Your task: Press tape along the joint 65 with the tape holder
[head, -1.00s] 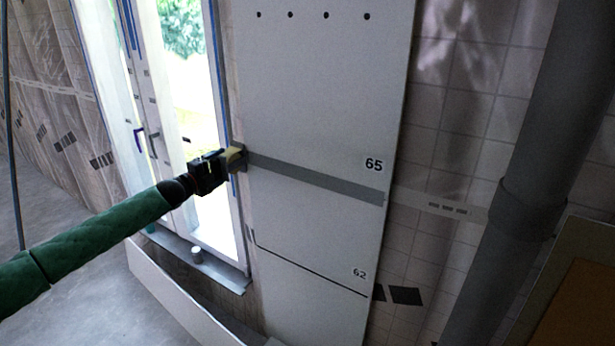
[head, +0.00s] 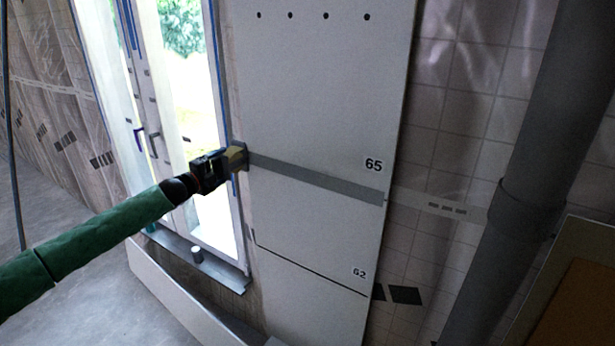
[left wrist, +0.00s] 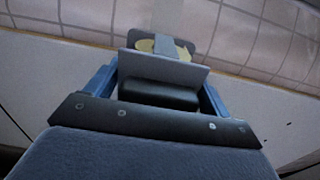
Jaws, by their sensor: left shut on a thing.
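A grey strip of tape (head: 315,180) lies along joint 65 on the white panel (head: 315,90), from its left edge to its right edge, just under the number 65. My left gripper (head: 225,165) is shut on the tape holder (head: 238,157), at the left end of the strip by the panel's left edge. In the left wrist view the tape holder (left wrist: 165,68) shows a grey plate and a yellowish part between the blue fingers. Whether it touches the panel is hard to tell. My right gripper is not in view.
A lower joint marked 62 (head: 310,262) shows as a thin dark line without tape. A bright window (head: 185,110) stands left of the panel. A thick grey pipe (head: 540,150) and tiled wall (head: 465,110) are to the right. A long white board (head: 185,300) lies low at left.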

